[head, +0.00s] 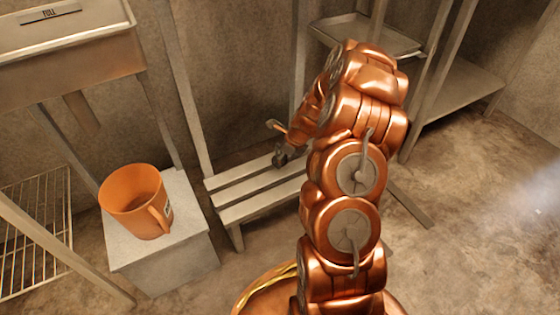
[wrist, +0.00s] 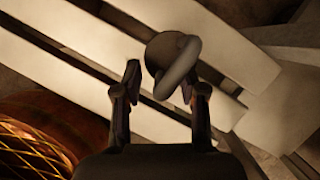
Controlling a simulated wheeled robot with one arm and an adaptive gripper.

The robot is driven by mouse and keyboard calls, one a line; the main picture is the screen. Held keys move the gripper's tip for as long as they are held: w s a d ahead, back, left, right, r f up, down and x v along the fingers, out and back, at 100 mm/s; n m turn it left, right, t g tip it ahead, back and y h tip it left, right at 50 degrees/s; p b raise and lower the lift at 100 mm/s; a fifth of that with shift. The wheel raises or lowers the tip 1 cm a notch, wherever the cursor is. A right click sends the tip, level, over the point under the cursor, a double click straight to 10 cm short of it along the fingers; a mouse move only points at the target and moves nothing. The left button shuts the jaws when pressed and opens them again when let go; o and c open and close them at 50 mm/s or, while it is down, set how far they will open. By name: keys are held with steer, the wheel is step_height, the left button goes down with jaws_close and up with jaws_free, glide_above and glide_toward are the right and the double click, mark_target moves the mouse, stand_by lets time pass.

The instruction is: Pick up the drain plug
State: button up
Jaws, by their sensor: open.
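The drain plug (wrist: 164,48) is a dark grey rounded piece with a thick loop (wrist: 178,70) on it, over the pale slatted bench (wrist: 240,60) in the wrist view. My gripper (wrist: 160,88) is open. Its left fingertip is beside the plug on the left, and its right fingertip is close by the loop on the right. I cannot tell whether either finger touches it. In the head view my arm reaches down to the slatted bench (head: 240,210); a small dark shape at the arm's end cannot be told apart as plug or finger.
An orange mug-like container (head: 132,204) stands on a pale block (head: 185,235) left of the bench. A wire rack (head: 35,230) is at the far left, below a metal basin (head: 70,60). Metal shelving (head: 455,95) stands at the right. Floor at the right is clear.

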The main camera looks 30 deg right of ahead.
jaws_close()
steer(key=shift+r, duration=0.15)
stand_by(0.4)
steer(key=shift+r+p, duration=0.4)
steer(key=shift+r, duration=0.1)
step_height(320, 180, up, 3)
steer(key=shift+p, duration=1)
steer(key=shift+s+a+f, duration=0.15)
steer(key=shift+s+a, duration=0.15)
steer(key=shift+s, duration=0.2)
steer(key=s+a+r+p, duration=0.1)
steer(key=s+a+p, duration=0.3)
steer(key=s, duration=0.9)
steer(key=a, duration=0.3)
steer(key=shift+d, duration=0.15)
